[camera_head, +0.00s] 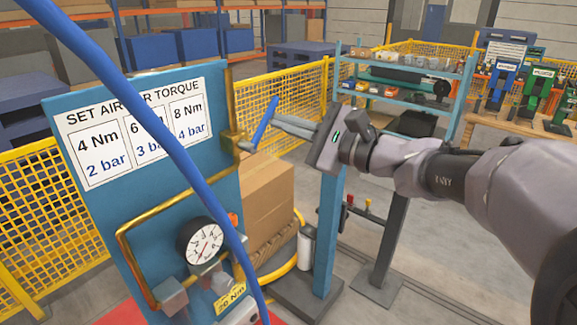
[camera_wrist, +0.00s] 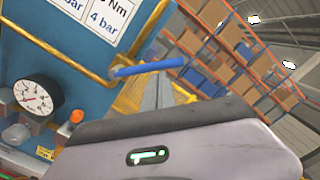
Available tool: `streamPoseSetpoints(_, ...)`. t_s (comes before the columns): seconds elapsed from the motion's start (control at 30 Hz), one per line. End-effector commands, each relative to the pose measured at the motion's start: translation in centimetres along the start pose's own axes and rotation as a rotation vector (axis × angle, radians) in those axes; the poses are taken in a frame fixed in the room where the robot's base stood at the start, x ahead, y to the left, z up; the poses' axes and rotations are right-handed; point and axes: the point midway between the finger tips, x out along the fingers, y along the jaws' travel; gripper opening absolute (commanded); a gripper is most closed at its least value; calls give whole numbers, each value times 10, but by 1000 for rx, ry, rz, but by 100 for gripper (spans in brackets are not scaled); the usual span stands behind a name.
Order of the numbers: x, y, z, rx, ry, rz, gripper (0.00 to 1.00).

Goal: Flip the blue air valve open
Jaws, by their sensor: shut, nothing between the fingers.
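The blue valve lever (camera_head: 265,122) sits on the brass pipe (camera_head: 231,120) at the right edge of the blue panel (camera_head: 200,185). In the head view it tilts up and to the right from its pivot. It also shows in the wrist view (camera_wrist: 150,67), reaching right from the pipe. My gripper (camera_head: 277,122) is shut and empty, its fingertips close to the lever on its right side. In the wrist view, the fingers (camera_wrist: 158,80) end at the lever's lower edge; I cannot tell whether they touch it.
A blue hose (camera_head: 150,130) crosses in front of the panel. A pressure gauge (camera_head: 199,241) and an orange knob (camera_wrist: 77,116) are lower on the panel. Cardboard boxes (camera_head: 268,195) stand behind it. A blue-framed rack (camera_head: 330,225) stands behind my gripper.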

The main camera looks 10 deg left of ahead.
Motion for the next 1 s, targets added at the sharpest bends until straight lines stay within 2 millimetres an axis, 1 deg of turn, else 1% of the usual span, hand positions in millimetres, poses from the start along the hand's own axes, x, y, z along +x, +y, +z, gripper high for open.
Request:
streamPoseSetpoints(0.03, 0, 4, 0, -44, -2, 1, 0)
streamPoseSetpoints(0.4, 1, 1, 23, -386, -2, 18, 0)
streamPoseSetpoints(0.6, 2, 2, 35, -540, -3, 25, 0)
streamPoseSetpoints(0.8, 2, 2, 43, -654, -2, 31, 0)
streamPoseSetpoints(1.0, 2, 3, 49, -721, -2, 35, 0)
